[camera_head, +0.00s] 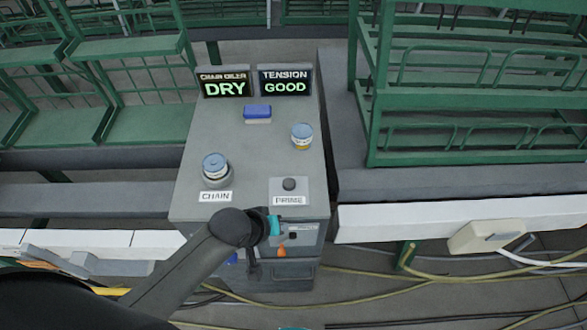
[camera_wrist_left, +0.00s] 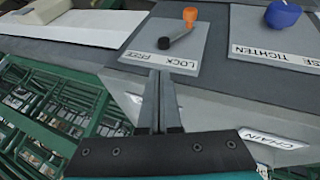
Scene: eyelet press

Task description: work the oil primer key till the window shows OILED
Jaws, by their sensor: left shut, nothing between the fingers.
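The chain oiler window (camera_head: 224,83) reads DRY in the head view. The primer key is a dark round knob (camera_head: 289,184) on a grey plate labelled PRIME, near the console's front right. My left gripper (camera_head: 291,231) is low at the front edge, below the PRIME label and apart from the knob. In the left wrist view its fingers (camera_wrist_left: 159,100) are together and empty, with tips near the LOCK/FREE plate. The primer key does not show in the wrist view. My right gripper is not in view.
A second window (camera_head: 285,80) reads TENSION GOOD. The console top holds a blue-topped CHAIN knob (camera_head: 215,164), a blue block (camera_head: 257,111) and a blue-lidded pot (camera_head: 302,134). A blue TIGHTEN knob (camera_wrist_left: 283,14) is on the front. Green racks flank the console; cables cross the floor.

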